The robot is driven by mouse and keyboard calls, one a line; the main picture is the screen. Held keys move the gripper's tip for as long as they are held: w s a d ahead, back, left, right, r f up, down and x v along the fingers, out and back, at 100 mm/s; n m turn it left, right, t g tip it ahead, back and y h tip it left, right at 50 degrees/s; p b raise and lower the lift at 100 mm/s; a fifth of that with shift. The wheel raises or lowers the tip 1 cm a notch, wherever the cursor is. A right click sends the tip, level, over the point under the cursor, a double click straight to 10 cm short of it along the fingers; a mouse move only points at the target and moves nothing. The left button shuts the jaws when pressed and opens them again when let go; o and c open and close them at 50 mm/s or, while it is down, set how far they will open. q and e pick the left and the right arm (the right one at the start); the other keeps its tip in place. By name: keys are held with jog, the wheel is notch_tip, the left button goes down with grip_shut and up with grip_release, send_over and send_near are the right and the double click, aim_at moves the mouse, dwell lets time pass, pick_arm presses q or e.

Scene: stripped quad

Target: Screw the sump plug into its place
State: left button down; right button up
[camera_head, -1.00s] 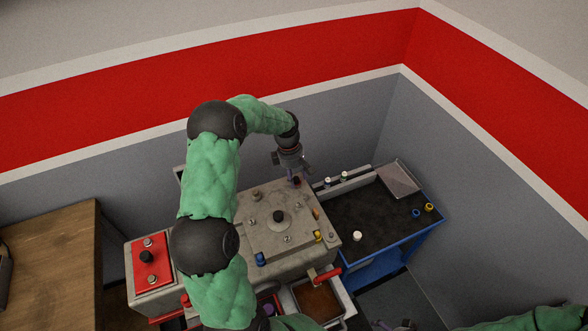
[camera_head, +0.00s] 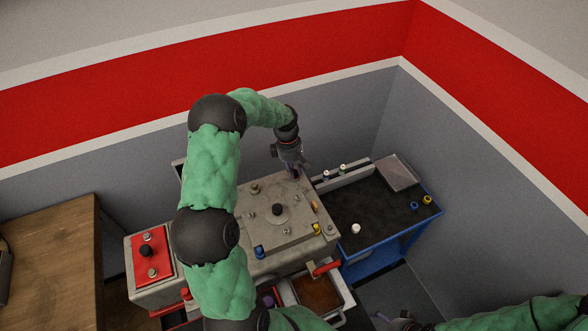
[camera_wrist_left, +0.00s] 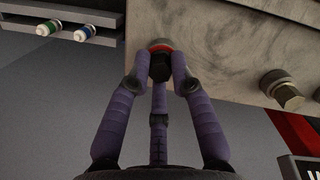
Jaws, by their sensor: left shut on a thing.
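My left gripper (camera_head: 297,172) is at the far right corner of the grey metal block (camera_head: 228,235). In the left wrist view its purple fingers (camera_wrist_left: 160,75) are closed around a dark plug (camera_wrist_left: 160,65) with a red ring (camera_wrist_left: 160,45) behind its head. I take this to be the sump plug. The ring appears against or very close to the block's face (camera_wrist_left: 215,40); the hole and thread are hidden, so I cannot tell how deep the plug sits. My right gripper (camera_head: 398,322) shows only partly at the bottom edge, and its jaws are unclear.
A hex-headed bolt (camera_wrist_left: 283,90) stands out of the block beside the plug. Blue and green white-capped items (camera_wrist_left: 65,32) are on a grey rack. The blue cart (camera_head: 375,210) stands right of the block. A red-topped box (camera_head: 150,256) is at left.

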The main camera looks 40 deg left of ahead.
pick_arm(q)
jog(key=shift+d+m, duration=0.1)
jog(key=shift+m, duration=0.4)
jog(key=shift+m+g, duration=0.3)
jog(key=shift+m, duration=0.5)
jog(key=shift+m, duration=0.8)
jog(key=shift+m, duration=0.4)
jog(key=shift+m+g+p, duration=0.3)
jog(key=shift+m, duration=0.6)
